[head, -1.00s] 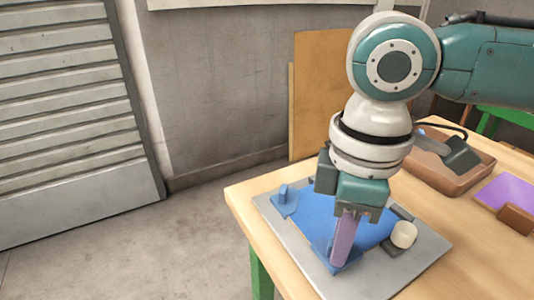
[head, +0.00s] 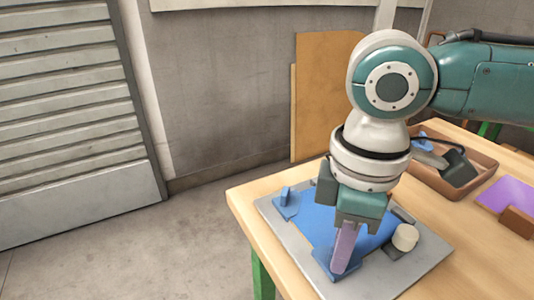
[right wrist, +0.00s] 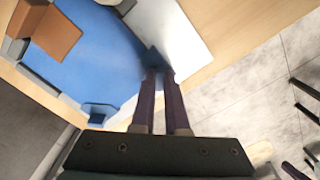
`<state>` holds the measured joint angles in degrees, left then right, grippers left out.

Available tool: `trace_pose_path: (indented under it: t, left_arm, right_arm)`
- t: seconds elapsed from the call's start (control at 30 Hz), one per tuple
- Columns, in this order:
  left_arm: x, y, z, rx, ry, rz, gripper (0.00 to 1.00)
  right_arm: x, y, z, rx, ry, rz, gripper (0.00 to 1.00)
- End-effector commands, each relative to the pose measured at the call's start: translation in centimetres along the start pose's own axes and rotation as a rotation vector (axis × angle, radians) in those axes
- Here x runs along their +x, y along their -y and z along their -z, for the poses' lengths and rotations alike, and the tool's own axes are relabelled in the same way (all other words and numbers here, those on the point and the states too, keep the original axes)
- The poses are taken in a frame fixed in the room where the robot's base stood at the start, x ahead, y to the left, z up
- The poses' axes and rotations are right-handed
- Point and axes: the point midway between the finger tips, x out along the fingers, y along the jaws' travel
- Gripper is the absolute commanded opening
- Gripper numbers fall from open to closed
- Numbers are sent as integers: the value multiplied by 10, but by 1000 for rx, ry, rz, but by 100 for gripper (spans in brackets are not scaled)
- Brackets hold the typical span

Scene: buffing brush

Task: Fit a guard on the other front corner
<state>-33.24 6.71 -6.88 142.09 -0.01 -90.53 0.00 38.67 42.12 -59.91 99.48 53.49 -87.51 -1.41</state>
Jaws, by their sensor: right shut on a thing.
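A blue panel (head: 322,222) lies on a grey plate (head: 405,278) on the wooden table. One blue corner guard (head: 286,203) with an upright tab sits at the panel's left corner; it also shows in the right wrist view (right wrist: 97,112). My right gripper (head: 341,268) points down at the panel's near corner. Its purple fingers are shut on the tab of a second blue guard (head: 323,262). In the right wrist view the fingertips (right wrist: 161,72) meet at this dark blue tab, at the panel's edge. Whether this guard is fully seated is hidden. My left gripper is not in view.
A cream round knob (head: 405,237) stands at the panel's right side, close to my right gripper. A brown tray (head: 480,183) holding a dark tool stands behind, right. A purple mat (head: 503,193) and brown block (head: 516,222) lie farther right. The table's left edge is near the plate.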

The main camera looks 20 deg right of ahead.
Motion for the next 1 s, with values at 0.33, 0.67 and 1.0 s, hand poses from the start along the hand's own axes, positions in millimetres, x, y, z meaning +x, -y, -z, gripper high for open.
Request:
trace_pose_path:
  t: [0.33,0.67,1.0]
  left_arm:
    - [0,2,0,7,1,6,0]
    - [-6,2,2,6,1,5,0]
    - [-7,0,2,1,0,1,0]
  right_arm:
    - [0,0,0,0,0,0,0]
    - [1,0,0,-1,1,0,0]
    - [4,0,0,-1,0,0,0]
